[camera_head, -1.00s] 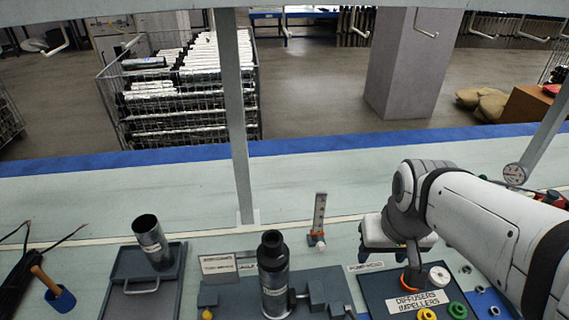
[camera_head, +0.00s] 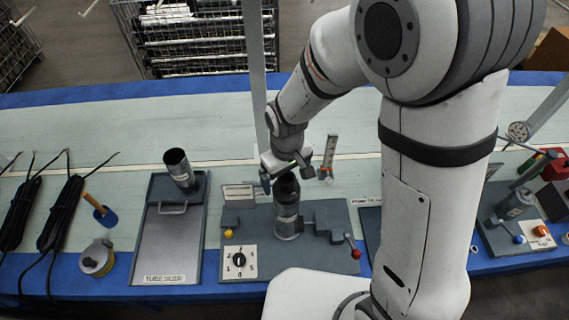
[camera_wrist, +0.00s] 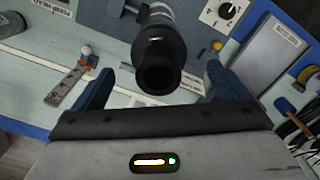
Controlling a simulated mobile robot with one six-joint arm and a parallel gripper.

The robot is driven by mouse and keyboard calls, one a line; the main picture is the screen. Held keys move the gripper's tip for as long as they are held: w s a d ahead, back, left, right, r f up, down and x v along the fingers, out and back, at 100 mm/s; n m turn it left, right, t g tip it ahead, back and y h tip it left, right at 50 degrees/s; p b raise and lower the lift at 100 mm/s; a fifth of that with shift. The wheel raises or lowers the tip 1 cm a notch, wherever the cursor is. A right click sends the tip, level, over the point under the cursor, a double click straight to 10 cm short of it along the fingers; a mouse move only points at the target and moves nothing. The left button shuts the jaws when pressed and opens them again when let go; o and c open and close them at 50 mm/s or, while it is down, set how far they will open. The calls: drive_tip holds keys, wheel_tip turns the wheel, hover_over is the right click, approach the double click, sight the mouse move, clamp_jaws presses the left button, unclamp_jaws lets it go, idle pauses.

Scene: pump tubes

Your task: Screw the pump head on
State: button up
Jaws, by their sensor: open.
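A silver pump tube (camera_head: 286,222) stands upright in the grey fixture (camera_head: 312,262). Its black head (camera_head: 287,187) is on top, narrowing to a round open end. In the wrist view the black head (camera_wrist: 160,50) points up at the camera, between two blue fingers. My gripper (camera_wrist: 160,72) is open, with a finger on each side of the head and visible gaps. In the head view my gripper (camera_head: 286,178) is at the top of the tube, partly hiding the head's upper end.
A dial panel (camera_head: 238,263) and a red-knobbed lever (camera_head: 354,250) sit on the fixture. A slide tray (camera_head: 165,250) with a leaning open tube (camera_head: 180,168) is to the left.

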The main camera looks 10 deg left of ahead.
drive_tip(key=shift+f, duration=2.4)
drive_tip(key=shift+c, duration=0.4)
drive_tip(key=c, duration=1.2)
drive_tip(key=o, duration=0.7)
drive_tip(key=shift+c, duration=0.2)
drive_tip(key=c, duration=0.6)
drive_tip(key=shift+o, duration=0.2)
drive_tip(key=m, duration=0.2)
drive_tip(key=shift+m, duration=0.8)
